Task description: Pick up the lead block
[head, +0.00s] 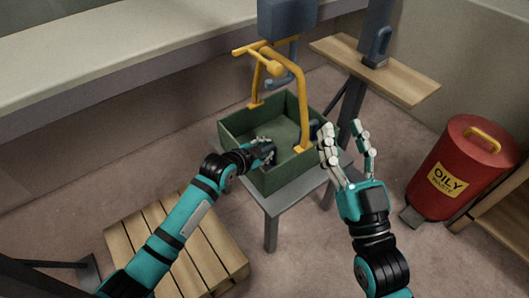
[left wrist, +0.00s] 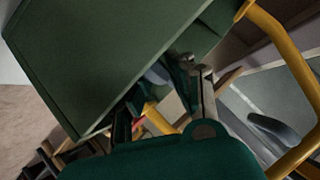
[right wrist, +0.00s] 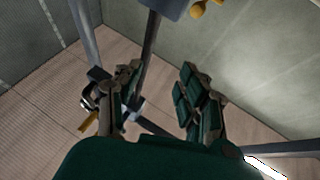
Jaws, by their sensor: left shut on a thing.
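A green open box (head: 288,178) stands on a small grey table. My left gripper (head: 266,152) reaches over the box's near left wall and is shut on a dark blue-grey piece, apparently the lead block, mostly hidden by the fingers. In the left wrist view a bit of blue-grey (left wrist: 157,74) shows beside the left fingers (left wrist: 193,82), near the green wall. Whether the piece touches the box floor cannot be told. My right gripper (head: 348,150) is open and empty, just right of the box; its spread fingers also show in the right wrist view (right wrist: 158,95).
A yellow frame (head: 303,120) arches over the box. A dark handled object (head: 376,48) rests on a wooden shelf (head: 405,82). A red oily-waste bin (head: 455,165) stands at right. A wooden pallet (head: 205,262) lies at front left. A long pale bench (head: 120,45) runs behind.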

